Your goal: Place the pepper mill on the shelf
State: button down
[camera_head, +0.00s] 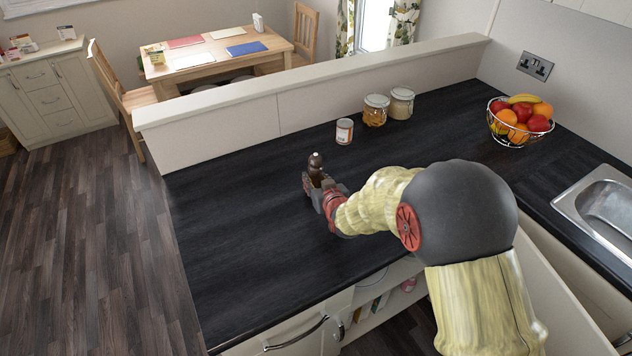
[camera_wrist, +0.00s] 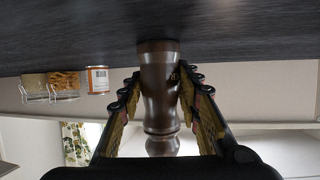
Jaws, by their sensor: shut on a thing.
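The dark brown pepper mill (camera_head: 315,164) is upright over the black worktop, left of its middle. My gripper (camera_head: 318,184) is shut on the mill's body. In the wrist view, which shows the worktop at the top, the mill (camera_wrist: 160,95) is between the two fingers of my gripper (camera_wrist: 160,84). Its base is at or very close to the worktop; I cannot tell whether it touches. A pale shelf (camera_head: 371,322) with several small items shows in the open cupboard below the worktop's front edge, partly hidden by my arm.
A tin (camera_head: 344,131) and two glass jars, a nearer one (camera_head: 375,111) and a farther one (camera_head: 400,103), stand near the back ledge (camera_head: 300,88). A fruit basket (camera_head: 519,122) and a sink (camera_head: 603,207) are at the right. The worktop (camera_head: 235,250) is clear at the front left.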

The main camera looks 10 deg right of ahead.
jog(key=shift+r, duration=0.15)
jog(key=shift+f, duration=0.2)
jog(key=c, duration=1.3)
grip_release()
jog(key=shift+o, duration=0.2)
